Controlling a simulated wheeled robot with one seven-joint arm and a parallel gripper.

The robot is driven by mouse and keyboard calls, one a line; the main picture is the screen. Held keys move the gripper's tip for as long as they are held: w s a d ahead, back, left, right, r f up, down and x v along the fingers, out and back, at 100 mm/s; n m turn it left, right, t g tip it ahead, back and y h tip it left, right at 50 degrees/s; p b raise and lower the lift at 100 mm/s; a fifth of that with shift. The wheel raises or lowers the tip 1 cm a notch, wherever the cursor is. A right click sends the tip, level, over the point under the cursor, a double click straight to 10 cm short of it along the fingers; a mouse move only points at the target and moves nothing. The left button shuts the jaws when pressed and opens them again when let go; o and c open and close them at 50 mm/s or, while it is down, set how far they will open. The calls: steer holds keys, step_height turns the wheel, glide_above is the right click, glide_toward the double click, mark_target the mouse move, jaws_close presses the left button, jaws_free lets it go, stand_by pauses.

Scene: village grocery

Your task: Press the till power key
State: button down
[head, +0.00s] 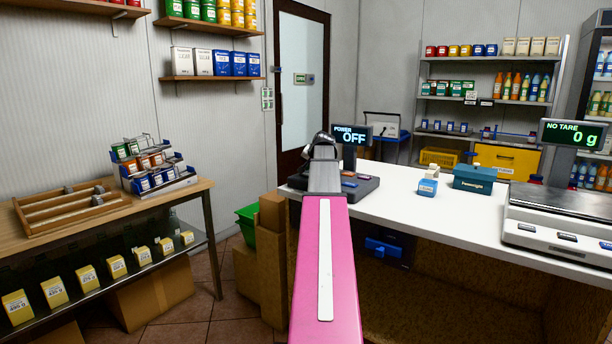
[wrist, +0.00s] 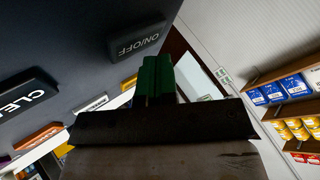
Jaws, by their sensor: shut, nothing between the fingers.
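The till (head: 362,187) stands on the white counter, partly hidden behind my arm in the head view. Its display (head: 349,136) reads "POWER OFF". In the wrist view the dark till top (wrist: 60,45) fills the upper left. The power key, marked "ON/OFF" (wrist: 138,41), shows as a dark raised key on it. My gripper (wrist: 157,75) is shut and empty, with green fingertips close beside the ON/OFF key. I cannot tell whether they touch it. In the head view my arm hides the fingertips.
A key marked "CLE..." (wrist: 28,99) and an orange key (wrist: 38,138) are also on the till. On the white counter (head: 440,215) stand a blue box (head: 428,187), a teal box (head: 479,178) and a scale (head: 560,225). A wooden table with racks is at left.

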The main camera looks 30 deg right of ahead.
mark_target(307, 174)
steer(key=shift+r, duration=3)
